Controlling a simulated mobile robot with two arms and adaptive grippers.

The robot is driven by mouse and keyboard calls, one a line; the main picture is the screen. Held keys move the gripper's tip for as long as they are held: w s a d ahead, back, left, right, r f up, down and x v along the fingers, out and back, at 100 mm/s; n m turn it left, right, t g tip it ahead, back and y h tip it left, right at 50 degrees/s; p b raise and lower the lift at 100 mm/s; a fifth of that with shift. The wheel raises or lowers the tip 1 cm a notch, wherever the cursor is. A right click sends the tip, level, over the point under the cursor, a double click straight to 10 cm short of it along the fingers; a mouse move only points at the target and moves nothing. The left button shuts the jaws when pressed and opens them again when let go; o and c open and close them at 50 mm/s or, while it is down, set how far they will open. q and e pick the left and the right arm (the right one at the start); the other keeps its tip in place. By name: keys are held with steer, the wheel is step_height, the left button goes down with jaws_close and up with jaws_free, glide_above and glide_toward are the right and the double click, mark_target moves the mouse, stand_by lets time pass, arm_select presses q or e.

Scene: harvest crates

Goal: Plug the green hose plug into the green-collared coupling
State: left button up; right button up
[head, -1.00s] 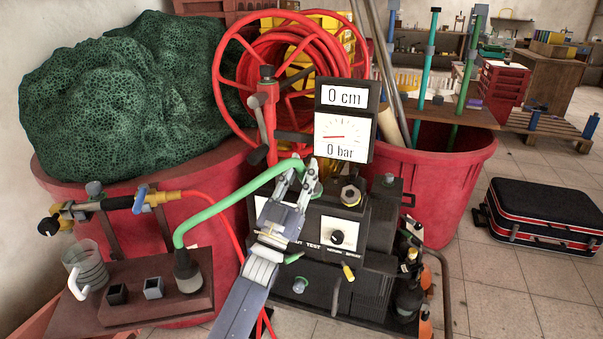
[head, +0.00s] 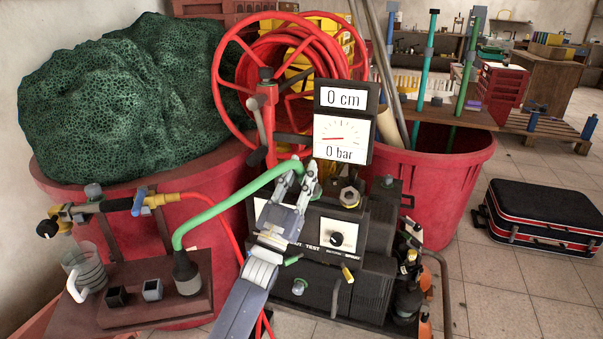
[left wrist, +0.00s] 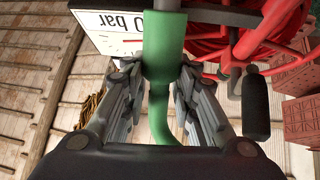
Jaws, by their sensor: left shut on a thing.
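My left gripper (head: 296,174) is shut on the green hose plug, in front of the pump unit. In the left wrist view the thick green plug (left wrist: 164,48) sits between the fingers, its grey end at the top edge. The green hose (head: 225,204) arcs from a dark holder on the board at lower left up to the gripper. A fitting with a pale green tint (head: 299,287) is low on the pump unit's front, below the gripper; I cannot tell whether it is the green-collared coupling. The plug is apart from it. My right gripper is not in view.
The pump unit (head: 378,222) carries a gauge panel (head: 341,138) reading 0 bar and 0 cm. A red hose reel (head: 226,75) stands behind. A black case (head: 545,215) lies on the floor at right.

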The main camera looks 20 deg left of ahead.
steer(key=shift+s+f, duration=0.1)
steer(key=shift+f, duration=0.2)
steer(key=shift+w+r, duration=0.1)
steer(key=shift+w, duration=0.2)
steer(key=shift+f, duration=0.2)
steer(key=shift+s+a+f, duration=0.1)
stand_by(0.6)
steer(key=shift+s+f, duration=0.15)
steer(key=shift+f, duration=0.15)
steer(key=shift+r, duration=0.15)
arm_select(q)
steer(key=shift+w, duration=0.1)
steer(key=shift+f, duration=0.1)
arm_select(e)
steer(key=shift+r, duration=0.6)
